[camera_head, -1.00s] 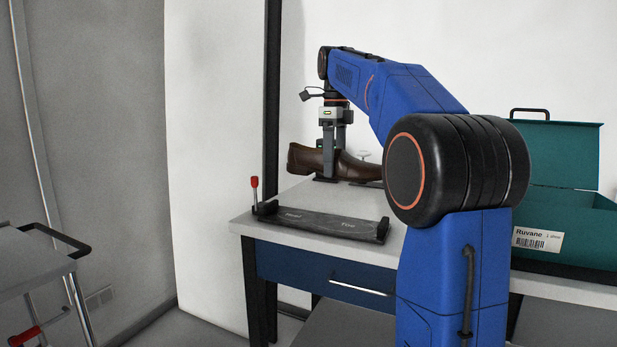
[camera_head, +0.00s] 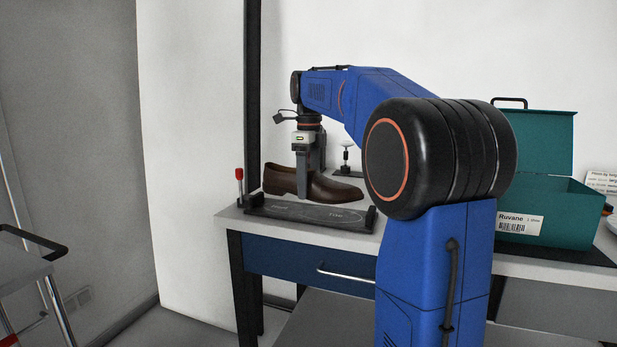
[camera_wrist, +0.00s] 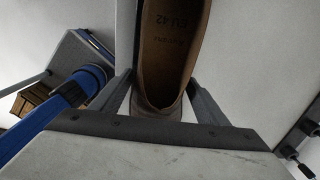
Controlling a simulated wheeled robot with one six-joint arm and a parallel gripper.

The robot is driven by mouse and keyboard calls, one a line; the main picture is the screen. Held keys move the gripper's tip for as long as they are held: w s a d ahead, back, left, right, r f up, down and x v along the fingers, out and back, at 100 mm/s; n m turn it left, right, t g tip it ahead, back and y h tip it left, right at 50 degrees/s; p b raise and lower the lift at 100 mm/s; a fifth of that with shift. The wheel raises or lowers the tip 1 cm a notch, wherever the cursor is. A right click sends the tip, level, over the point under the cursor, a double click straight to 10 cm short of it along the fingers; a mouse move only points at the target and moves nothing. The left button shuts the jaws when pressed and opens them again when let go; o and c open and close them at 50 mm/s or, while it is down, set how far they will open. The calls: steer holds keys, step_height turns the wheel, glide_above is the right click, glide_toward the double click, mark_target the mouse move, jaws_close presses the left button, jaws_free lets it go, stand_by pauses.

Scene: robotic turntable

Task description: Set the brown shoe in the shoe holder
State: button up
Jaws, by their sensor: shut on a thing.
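The brown shoe (camera_head: 333,189) is held upright, its toe to the right, just above and behind the shoe holder in the head view. My gripper (camera_head: 308,192) is shut on the shoe, gripping it from above. In the wrist view the shoe (camera_wrist: 165,60) lies between the two fingers (camera_wrist: 166,100), with its open top and insole showing. The shoe holder (camera_head: 310,215) is a dark flat tray with "Toe" marked at its right end, an upright right end and a red-tipped lever (camera_head: 239,174) at its left end. I cannot tell the exact gap between shoe and holder.
The holder lies near the left front of a grey table (camera_head: 228,218). An open teal box (camera_head: 548,205) labelled Ruvane stands at the right. A small stand (camera_head: 346,158) is behind the shoe. A trolley (camera_head: 25,275) is at the lower left.

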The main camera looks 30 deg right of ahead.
steer(key=shift+f, duration=2.25)
steer(key=o, duration=1.4)
step_height(320, 180, up, 17)
steer(key=shift+r, duration=0.15)
steer(key=shift+s, duration=0.1)
